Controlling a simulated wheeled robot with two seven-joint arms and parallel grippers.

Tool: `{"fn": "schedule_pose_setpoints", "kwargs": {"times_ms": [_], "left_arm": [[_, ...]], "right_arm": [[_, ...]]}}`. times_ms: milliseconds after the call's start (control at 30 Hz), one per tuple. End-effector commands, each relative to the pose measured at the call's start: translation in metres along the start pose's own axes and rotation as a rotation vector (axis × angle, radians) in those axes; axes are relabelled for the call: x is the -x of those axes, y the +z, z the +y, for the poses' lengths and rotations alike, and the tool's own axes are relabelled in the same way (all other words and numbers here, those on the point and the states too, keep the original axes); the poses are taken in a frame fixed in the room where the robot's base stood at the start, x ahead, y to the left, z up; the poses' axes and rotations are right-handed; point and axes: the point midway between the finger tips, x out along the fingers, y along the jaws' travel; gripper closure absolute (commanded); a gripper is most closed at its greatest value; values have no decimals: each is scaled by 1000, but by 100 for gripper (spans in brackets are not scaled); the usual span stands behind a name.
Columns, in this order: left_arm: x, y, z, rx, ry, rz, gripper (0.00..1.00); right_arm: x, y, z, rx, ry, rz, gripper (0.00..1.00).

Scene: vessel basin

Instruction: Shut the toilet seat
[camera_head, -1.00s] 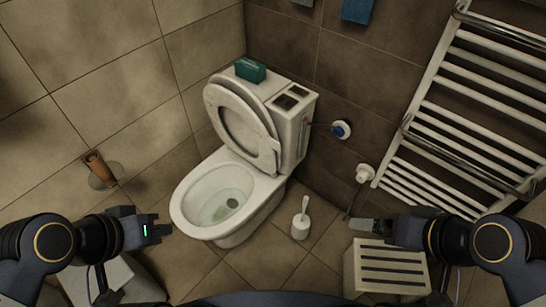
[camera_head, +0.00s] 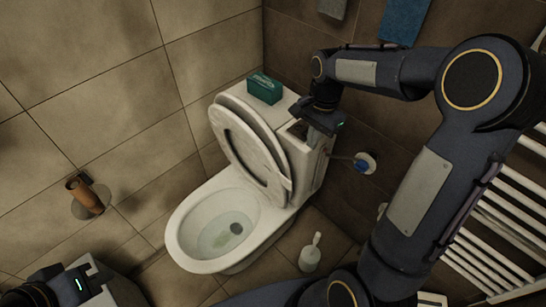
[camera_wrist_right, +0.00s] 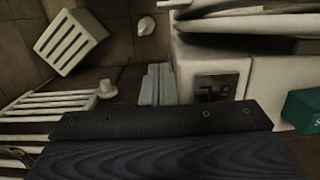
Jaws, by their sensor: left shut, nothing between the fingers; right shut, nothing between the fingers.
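The white toilet (camera_head: 180,232) stands against the corner, its bowl open. The toilet seat (camera_head: 281,183) is raised and leans back towards the cistern (camera_head: 322,160), with the lid behind it. Their edges show at the top right of the right wrist view (camera_wrist_right: 240,22). My right gripper (camera_head: 322,128) is shut and empty beside the cistern's right top corner, behind and right of the raised seat; its fingers also show in the right wrist view (camera_wrist_right: 158,84). I cannot tell whether it touches the cistern. My left gripper (camera_head: 98,283) is shut and empty at the lower left, away from the toilet.
A green box (camera_head: 264,88) sits on the cistern. A toilet brush (camera_head: 310,255) stands on the floor right of the bowl. A blue-capped valve (camera_head: 365,163) and a towel radiator (camera_head: 500,215) are on the right wall. A paper-roll holder (camera_head: 85,196) is on the left wall.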

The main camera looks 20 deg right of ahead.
Motion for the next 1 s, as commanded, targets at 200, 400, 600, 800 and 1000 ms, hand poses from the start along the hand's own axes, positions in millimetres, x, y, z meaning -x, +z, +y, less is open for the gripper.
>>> {"fn": "schedule_pose_setpoints", "kwargs": {"times_ms": [200, 400, 600, 800, 1000], "left_arm": [[-2, 1, -1, 0, 0, 0, 100], [-5, 2, -2, 0, 0, 0, 100], [-7, 3, -3, 0, 0, 0, 100], [-4, 2, -2, 0, 0, 0, 100], [-4, 2, -2, 0, 0, 0, 100]], "right_arm": [[-21, -3, -1, -20, 14, 0, 100], [-63, -2, 0, -18, 16, -3, 100], [-104, -2, 0, -17, 14, -3, 100], [-109, 26, -2, -14, 9, -1, 100], [-112, 36, -2, -15, 9, 0, 100]]}}
